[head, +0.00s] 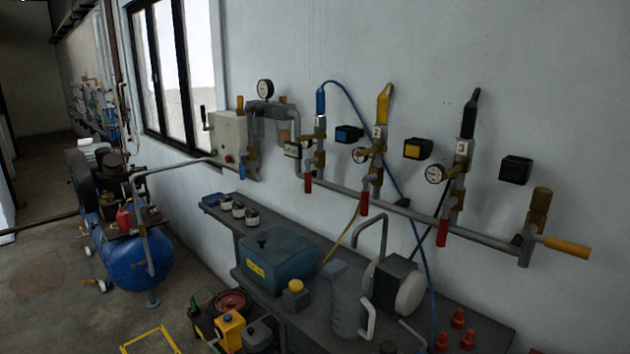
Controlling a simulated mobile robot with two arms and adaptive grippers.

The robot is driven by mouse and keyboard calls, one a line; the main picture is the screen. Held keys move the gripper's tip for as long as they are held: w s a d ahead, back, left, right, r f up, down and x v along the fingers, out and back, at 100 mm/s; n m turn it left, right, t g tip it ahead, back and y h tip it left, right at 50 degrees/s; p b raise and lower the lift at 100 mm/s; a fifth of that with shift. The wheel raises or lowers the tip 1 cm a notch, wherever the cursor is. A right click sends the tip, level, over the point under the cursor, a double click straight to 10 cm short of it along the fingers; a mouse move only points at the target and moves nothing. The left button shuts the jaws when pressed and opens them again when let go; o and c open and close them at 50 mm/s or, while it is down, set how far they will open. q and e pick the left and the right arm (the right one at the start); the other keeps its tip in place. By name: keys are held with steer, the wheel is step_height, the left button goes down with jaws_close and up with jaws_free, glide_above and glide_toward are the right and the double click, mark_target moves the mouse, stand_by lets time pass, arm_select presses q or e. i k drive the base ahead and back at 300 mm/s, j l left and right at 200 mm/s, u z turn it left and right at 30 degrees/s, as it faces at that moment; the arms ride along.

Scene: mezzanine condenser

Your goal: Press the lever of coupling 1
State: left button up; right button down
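Coupling 1 (320,135) is on the wall pipe, left of the other two numbered couplings. A white tag with a small, hard-to-read mark sits on it. A blue fitting (321,102) is at its top, and a blue hose (365,120) runs from there down to the right. A red part (308,182) hangs below the pipe under it; I cannot tell whether this is its lever. Coupling 2 (378,140), with a yellow fitting, and coupling 3 (463,155), with a black fitting, are to the right. Neither gripper shows in the head view.
A blue compressor tank (135,262) stands on the floor at left. The floor (60,310) at lower left is partly clear.

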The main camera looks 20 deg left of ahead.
mark_target(308, 163)
steer(key=i+j, duration=0.3)
steer(key=j, duration=0.15)
steer(key=i+j, duration=0.3)
steer(key=j, duration=0.15)
steer(key=i+j+z, duration=0.1)
steer(key=i+j, duration=0.2)
steer(key=j, duration=0.1)
